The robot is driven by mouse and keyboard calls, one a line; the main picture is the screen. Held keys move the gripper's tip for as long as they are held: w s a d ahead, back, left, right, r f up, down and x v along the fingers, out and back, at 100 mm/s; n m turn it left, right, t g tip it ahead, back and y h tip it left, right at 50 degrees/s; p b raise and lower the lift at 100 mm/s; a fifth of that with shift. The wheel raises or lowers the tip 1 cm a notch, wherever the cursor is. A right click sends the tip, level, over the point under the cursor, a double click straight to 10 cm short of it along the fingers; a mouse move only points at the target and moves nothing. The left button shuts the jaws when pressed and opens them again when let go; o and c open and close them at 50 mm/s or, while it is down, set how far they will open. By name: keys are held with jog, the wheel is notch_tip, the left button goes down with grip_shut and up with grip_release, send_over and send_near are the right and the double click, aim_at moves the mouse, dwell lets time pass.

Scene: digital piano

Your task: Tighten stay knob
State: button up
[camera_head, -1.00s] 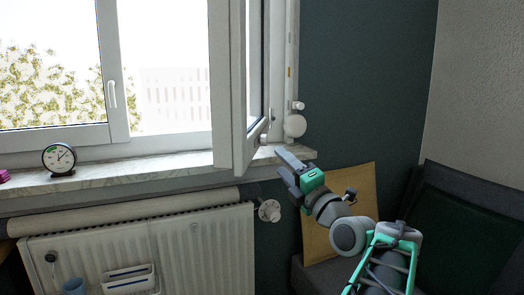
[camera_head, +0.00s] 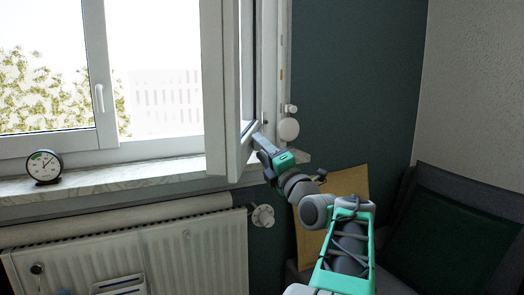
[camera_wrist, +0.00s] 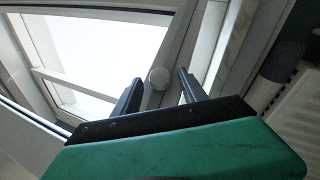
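The round pale stay knob (camera_wrist: 158,77) shows in the wrist view, on the window frame. It lies between my two fingertips in that picture, with a gap on each side. My gripper (camera_wrist: 158,84) is open, and I see nothing held in it. In the head view my gripper (camera_head: 263,146) is at the lower edge of the open window sash (camera_head: 217,100), above the sill's right end. The knob is hidden or too small to tell there. I cannot tell how far the fingertips are from the knob in depth.
A white radiator (camera_head: 130,250) with a valve knob (camera_head: 263,216) is below the marble sill (camera_head: 110,180). A round dial (camera_head: 44,167) stands on the sill at left. A white disc (camera_head: 288,129) is on the wall side. A dark chair (camera_head: 470,220) is at right.

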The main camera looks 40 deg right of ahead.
grip_shut()
dwell(0.3)
